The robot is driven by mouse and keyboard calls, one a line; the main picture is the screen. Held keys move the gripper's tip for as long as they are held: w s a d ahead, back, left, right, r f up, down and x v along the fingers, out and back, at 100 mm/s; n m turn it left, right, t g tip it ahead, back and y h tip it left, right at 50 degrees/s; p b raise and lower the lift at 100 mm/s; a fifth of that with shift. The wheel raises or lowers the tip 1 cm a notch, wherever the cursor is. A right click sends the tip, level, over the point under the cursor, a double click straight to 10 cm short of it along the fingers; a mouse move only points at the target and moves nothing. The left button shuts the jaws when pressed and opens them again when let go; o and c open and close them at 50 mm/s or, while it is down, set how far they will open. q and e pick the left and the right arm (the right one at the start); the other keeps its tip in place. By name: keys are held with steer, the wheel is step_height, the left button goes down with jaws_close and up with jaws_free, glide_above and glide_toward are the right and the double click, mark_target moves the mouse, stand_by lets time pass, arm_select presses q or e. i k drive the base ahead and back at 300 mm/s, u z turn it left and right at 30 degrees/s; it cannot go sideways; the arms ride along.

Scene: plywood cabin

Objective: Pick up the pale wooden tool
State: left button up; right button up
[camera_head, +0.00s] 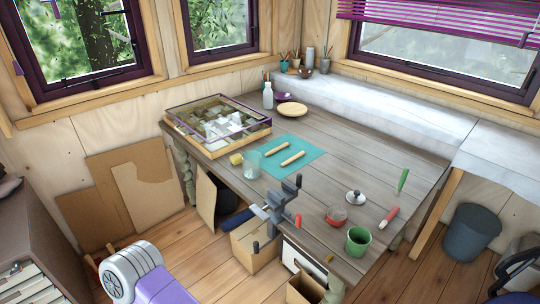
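Two pale wooden tools lie side by side on a teal mat on the grey-brown plank table. One pale wooden tool (276,149) is nearer the back left of the mat, and the other pale wooden tool (292,158) is nearer the front right. Both look like short rods, and I cannot tell their exact kind. The teal mat (301,170) shows bare around them. Nothing covers or touches the tools from above. Neither of my grippers shows in the head view.
A glass jar (252,164) and a yellow block (236,159) stand left of the mat. A dark grey clamp-like device (284,208) rises at the table's front edge. A red bowl (336,215) and green cup (357,240) stand front right.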

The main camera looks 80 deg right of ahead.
mark_target(289, 161)
steer(key=z, duration=0.75)
steer(key=i, duration=1.25)
steer(key=z, duration=1.3)
